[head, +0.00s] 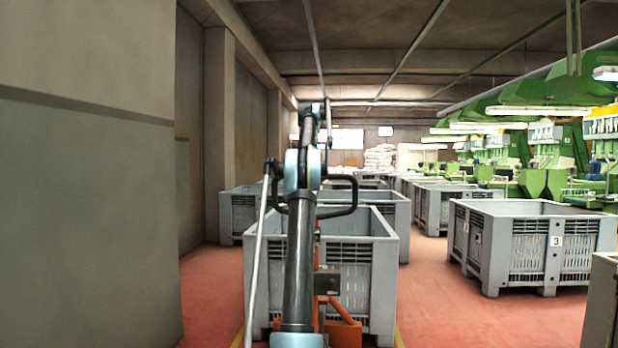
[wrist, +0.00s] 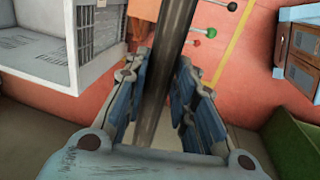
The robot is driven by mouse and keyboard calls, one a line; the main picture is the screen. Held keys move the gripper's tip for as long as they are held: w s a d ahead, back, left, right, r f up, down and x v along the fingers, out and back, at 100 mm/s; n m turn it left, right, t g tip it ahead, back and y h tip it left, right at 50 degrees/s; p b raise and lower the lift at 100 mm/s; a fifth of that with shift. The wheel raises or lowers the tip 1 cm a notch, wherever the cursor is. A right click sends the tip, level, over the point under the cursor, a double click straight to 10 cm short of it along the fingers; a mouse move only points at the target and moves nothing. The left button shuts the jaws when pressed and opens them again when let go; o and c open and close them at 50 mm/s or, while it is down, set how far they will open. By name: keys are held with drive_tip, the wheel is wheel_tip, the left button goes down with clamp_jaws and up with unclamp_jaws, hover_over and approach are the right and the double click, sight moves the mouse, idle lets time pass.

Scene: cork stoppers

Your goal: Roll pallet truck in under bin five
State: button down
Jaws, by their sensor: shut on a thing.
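My gripper (wrist: 164,68) is shut on the dark bar of the pallet truck's handle (wrist: 176,38), which runs between its blue pads in the wrist view. In the head view my arm hides the gripper. The black handle loop (head: 345,180) shows on both sides of my arm. The truck's orange body (head: 345,331) stands low at the near side of a grey slatted bin (head: 378,285); I cannot tell how far the forks are under it. No number is readable on this bin. It seems to show in the wrist view too (wrist: 90,60).
A grey bin marked 3 (head: 520,225) stands right, with red floor (head: 430,290) between. More bins stand behind. A wall (head: 90,200) closes the left side. Green machines (head: 545,95) line the right. The wrist view shows knobbed levers (wrist: 212,33) and a brown cabinet (wrist: 299,50).

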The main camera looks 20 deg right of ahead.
drive_tip(key=shift+w, duration=0.3)
drive_tip(key=c, duration=1.3)
unclamp_jaws()
drive_tip(key=shift+w+f, duration=0.1)
drive_tip(key=shift+c, duration=0.2)
drive_tip(key=shift+d, duration=0.1)
drive_tip(key=shift+s, duration=0.2)
